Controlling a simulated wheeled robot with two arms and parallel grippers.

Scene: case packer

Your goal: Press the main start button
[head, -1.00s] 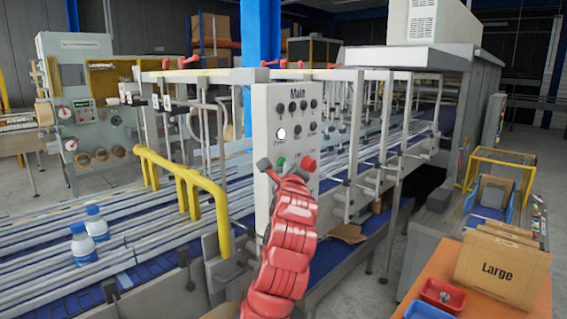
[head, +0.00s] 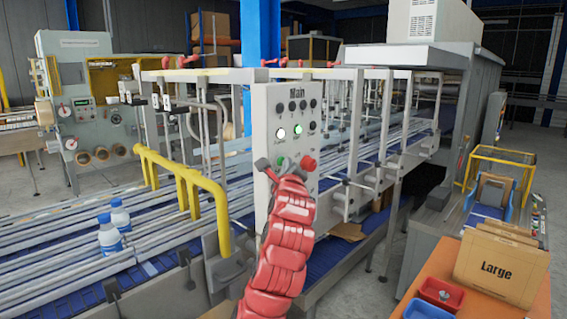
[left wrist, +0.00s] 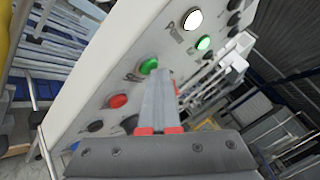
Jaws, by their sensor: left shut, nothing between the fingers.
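The grey control panel marked "Main" (head: 294,95) stands upright beside the conveyor. It has a green button (head: 280,161) and a red button (head: 308,164) low on its face. A white lamp (head: 281,133) and a green lamp (head: 298,129) are lit above them. My left gripper (head: 268,166) is shut and empty, in front of the panel at the green button. In the left wrist view its fingers (left wrist: 160,78) end right beside the green button (left wrist: 148,66); I cannot tell whether they touch it. The red button (left wrist: 118,101) lies lower left there. My right gripper is not in view.
A yellow rail (head: 185,175) and the conveyor lanes with two bottles (head: 110,238) are left of the panel. An orange table (head: 455,268) with a "Large" box (head: 497,270) and small trays stands at the right front. Open floor lies behind it.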

